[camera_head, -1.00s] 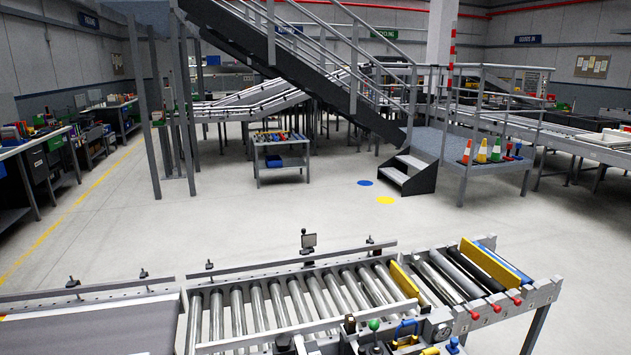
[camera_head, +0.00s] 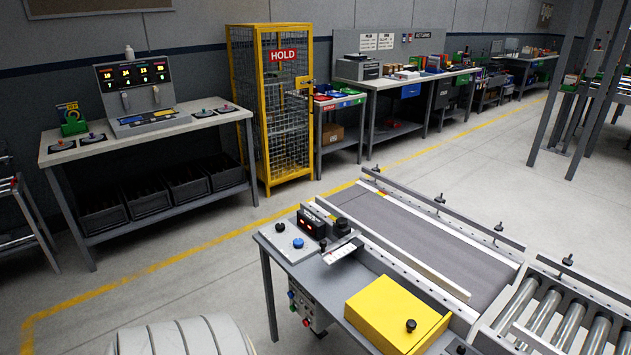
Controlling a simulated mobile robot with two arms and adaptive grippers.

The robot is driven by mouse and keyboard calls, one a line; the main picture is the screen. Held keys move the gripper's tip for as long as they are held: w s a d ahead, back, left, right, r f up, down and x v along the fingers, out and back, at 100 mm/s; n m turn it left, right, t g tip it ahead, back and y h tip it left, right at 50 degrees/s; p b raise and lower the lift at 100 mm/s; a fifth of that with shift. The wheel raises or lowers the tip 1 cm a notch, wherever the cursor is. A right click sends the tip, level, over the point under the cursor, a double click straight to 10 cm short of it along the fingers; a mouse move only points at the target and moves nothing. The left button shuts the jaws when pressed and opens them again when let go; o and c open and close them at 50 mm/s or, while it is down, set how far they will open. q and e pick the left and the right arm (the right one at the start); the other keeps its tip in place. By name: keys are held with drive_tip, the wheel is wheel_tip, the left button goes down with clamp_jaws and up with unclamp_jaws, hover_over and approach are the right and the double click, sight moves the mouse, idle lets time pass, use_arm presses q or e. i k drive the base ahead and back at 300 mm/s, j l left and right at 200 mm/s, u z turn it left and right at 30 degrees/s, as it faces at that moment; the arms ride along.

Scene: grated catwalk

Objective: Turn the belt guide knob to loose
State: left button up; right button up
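A grey conveyor belt (camera_head: 425,243) runs diagonally at lower right. Along its far side is a guide rail (camera_head: 468,214) on posts topped with small black knobs, one of them near the middle (camera_head: 440,199). A near-side guide rail (camera_head: 395,252) runs along the belt's other edge. A black knob (camera_head: 342,227) stands near the rail's left end, close to a white scale plate (camera_head: 343,250). I cannot tell which knob is the belt guide knob, and no loose or tight marking is readable. Neither of my grippers is in view.
The grey side table (camera_head: 292,268) carries a control panel with a blue button (camera_head: 298,242), a small red display (camera_head: 311,222) and a yellow box (camera_head: 397,318). Rollers (camera_head: 545,317) continue at right. A workbench (camera_head: 150,135) and yellow cage (camera_head: 270,105) stand behind open floor.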

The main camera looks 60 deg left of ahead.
sight(341, 222)
drive_tip(key=u, duration=1.7)
drive_tip(key=i+j, duration=0.3)
drive_tip(key=j+u, duration=0.05)
